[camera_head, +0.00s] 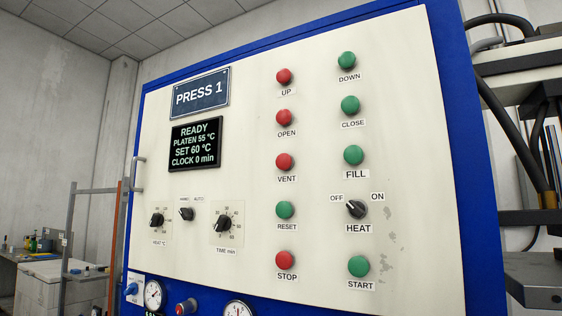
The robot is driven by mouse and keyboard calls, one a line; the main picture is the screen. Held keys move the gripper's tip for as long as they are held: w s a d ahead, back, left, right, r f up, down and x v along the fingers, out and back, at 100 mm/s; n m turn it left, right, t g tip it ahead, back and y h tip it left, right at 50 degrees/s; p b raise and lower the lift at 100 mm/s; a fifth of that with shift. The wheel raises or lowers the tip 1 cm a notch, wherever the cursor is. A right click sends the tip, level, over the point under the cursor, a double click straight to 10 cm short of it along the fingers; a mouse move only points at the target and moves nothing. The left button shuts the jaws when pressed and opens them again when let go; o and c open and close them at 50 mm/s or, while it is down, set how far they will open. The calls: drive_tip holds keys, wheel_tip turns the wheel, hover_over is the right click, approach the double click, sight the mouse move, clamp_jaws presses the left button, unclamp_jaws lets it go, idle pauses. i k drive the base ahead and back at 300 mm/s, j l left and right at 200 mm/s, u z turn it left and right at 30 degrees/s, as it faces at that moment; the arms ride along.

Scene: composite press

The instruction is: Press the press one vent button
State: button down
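The Press 1 control panel (320,142) is a cream board in a blue frame and fills most of the head view. A dark sign (200,93) reads PRESS 1. The vent button (284,162) is round and red, with a VENT label (287,179) under it. It sits in the left button column, below the red open button (284,117) and above the green reset button (285,210). The green fill button (353,155) is to its right. Nothing covers the vent button. My gripper is not in view.
The display (196,143) reads READY, platen 55 °C, set 60 °C, clock 0 min. The heat switch (357,209), several knobs and gauges are also on the panel. Press machinery with hoses (512,88) stands at right. A cluttered bench (30,257) is at far left.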

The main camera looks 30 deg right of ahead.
sight(283, 160)
drive_tip(key=i+j+u, duration=0.65)
drive_tip(key=i+j, duration=0.3)
